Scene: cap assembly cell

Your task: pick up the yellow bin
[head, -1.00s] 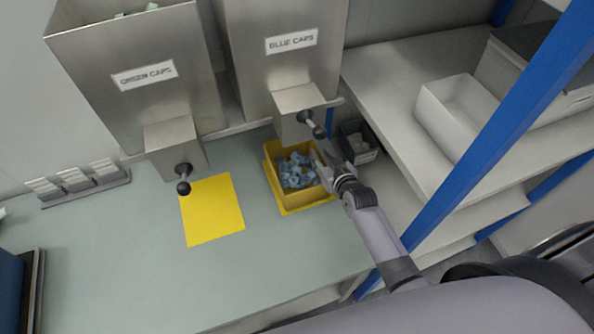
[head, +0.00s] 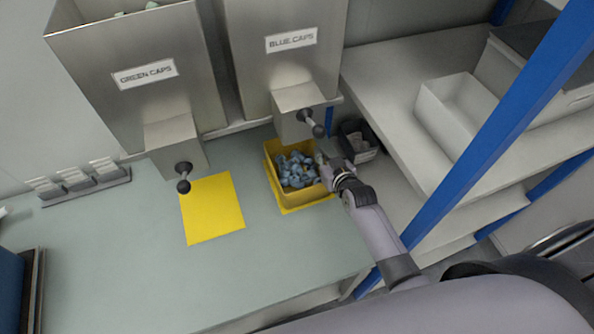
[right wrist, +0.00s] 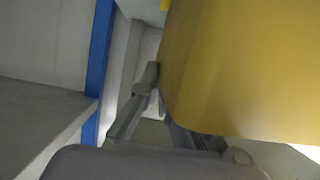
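The yellow bin (head: 306,194) stands on the bench below the blue caps dispenser, full of blue caps (head: 297,170). It sits on a yellow mat (head: 288,211), which shows around its edge. My right gripper (head: 322,164) is at the bin's right wall, with its fingers closed together on that wall. In the right wrist view the bin (right wrist: 240,70) fills the upper right and hides part of the fingers; one finger (right wrist: 140,92) lies against its edge. My left gripper is not in view.
The blue caps dispenser (head: 290,70) and its lever overhang the bin. The green caps dispenser (head: 140,75) stands left, near an empty yellow mat (head: 211,209). A dark small bin (head: 360,145) and a blue post (head: 490,130) are close on the right. The bench front is clear.

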